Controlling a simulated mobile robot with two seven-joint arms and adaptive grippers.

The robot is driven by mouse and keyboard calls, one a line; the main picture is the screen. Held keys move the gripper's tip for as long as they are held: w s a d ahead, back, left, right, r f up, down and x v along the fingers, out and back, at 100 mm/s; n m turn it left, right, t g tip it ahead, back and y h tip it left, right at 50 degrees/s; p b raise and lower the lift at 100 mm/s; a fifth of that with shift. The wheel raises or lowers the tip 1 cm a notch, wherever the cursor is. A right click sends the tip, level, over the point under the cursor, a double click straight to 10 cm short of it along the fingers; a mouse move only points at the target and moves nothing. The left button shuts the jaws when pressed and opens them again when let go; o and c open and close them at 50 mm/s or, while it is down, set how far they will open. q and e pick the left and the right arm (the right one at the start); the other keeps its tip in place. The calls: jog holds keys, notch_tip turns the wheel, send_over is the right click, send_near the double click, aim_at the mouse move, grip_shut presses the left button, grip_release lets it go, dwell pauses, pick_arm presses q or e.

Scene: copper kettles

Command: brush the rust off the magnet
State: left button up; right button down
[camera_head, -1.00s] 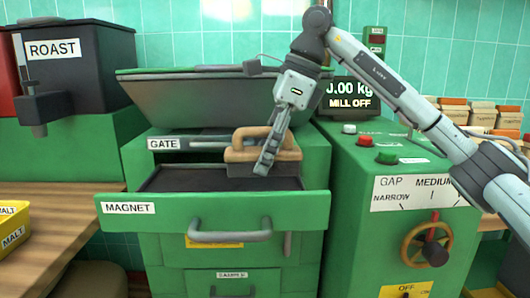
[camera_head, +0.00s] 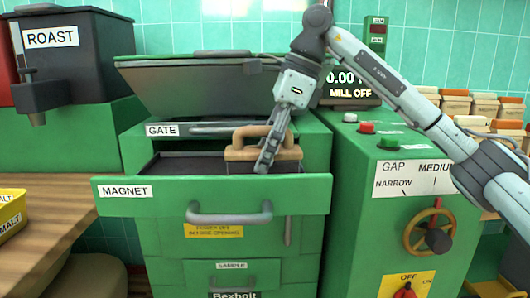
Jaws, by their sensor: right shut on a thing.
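The drawer labelled MAGNET (camera_head: 150,191) is pulled out of the green machine, and its dark inside (camera_head: 190,166) shows behind the front panel. No rust can be made out from here. My right gripper (camera_head: 265,163) comes down from above and is shut on a brush with a pale wooden handle (camera_head: 238,151). The brush is over the right part of the drawer. Its lower side is hidden by the drawer front, so I cannot tell whether it touches the magnet. My left gripper is out of view.
The GATE slot (camera_head: 205,130) and a grey hopper (camera_head: 190,85) are just behind the drawer. A green mill box with buttons (camera_head: 389,143) and a handwheel (camera_head: 428,232) stands to the right. A wooden counter (camera_head: 45,215) with a yellow MALT box (camera_head: 10,215) is at left.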

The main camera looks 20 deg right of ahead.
aim_at(293, 146)
jog(key=shift+f+b, duration=0.55)
jog(key=shift+f, duration=0.4)
jog(key=shift+d, duration=0.1)
jog(key=shift+s+d, duration=0.2)
jog(key=shift+d, duration=0.55)
jog(key=shift+s+d, duration=0.15)
jog(key=shift+d, duration=0.55)
jog(key=shift+s+d+r, duration=0.1)
jog(key=shift+s+d, duration=0.05)
jog(key=shift+d, duration=0.25)
jog(key=shift+r+p, duration=0.1)
jog(key=shift+p, duration=0.25)
jog(key=shift+w+a+p, duration=0.2)
jog(key=shift+a+p, duration=0.35)
jog(key=shift+a, duration=0.25)
jog(key=shift+w+a, duration=0.25)
jog(key=shift+a, duration=0.85)
